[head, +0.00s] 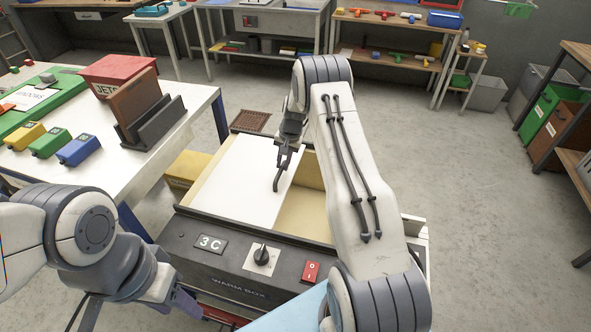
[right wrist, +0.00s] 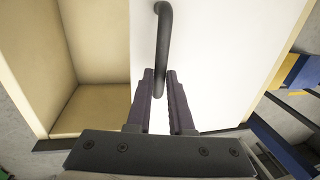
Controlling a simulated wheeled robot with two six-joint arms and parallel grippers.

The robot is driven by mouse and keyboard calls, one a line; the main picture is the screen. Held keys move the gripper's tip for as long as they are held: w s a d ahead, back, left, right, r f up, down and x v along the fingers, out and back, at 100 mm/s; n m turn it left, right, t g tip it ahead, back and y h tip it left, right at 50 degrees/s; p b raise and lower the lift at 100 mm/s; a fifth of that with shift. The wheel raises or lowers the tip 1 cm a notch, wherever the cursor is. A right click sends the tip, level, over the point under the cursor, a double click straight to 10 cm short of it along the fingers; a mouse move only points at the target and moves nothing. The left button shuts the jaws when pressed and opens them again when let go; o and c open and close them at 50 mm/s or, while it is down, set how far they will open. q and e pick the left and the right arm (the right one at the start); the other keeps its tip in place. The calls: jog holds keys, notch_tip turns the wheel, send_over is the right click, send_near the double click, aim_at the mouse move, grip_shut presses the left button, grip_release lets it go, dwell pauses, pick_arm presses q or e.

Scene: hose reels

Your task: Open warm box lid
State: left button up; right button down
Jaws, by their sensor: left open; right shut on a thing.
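The warm box (head: 225,262) stands low in front of me, with a dark front panel. Its white lid (head: 240,170) lies over the left part; the right part is uncovered, showing a pale, empty-looking interior (head: 305,212). The lid has a black curved handle (head: 277,183). My right gripper (head: 284,158) is shut on this handle. In the right wrist view the handle (right wrist: 161,45) runs down between the fingers (right wrist: 159,85), with the white lid (right wrist: 225,60) behind. My left gripper (head: 185,302) is open and empty at the lower left, apart from the lid.
The front panel carries a black knob (head: 262,256), a red switch (head: 311,271) and a 3C display (head: 210,244). A white table (head: 150,160) with coloured blocks and a red box (head: 112,72) stands close on the left. Floor to the right is clear.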

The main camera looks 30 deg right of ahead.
jog(key=shift+w+a, duration=0.95)
jog(key=c, duration=0.8)
grip_release()
jog(key=shift+d+r+b, duration=0.15)
jog(key=shift+r+b, duration=0.2)
jog(key=shift+r, duration=0.25)
notch_tip(320, 180, up, 9)
jog(key=s+d+b, duration=0.1)
jog(key=shift+s+b, duration=0.25)
jog(key=shift+b, duration=0.1)
jog(key=shift+d, duration=0.1)
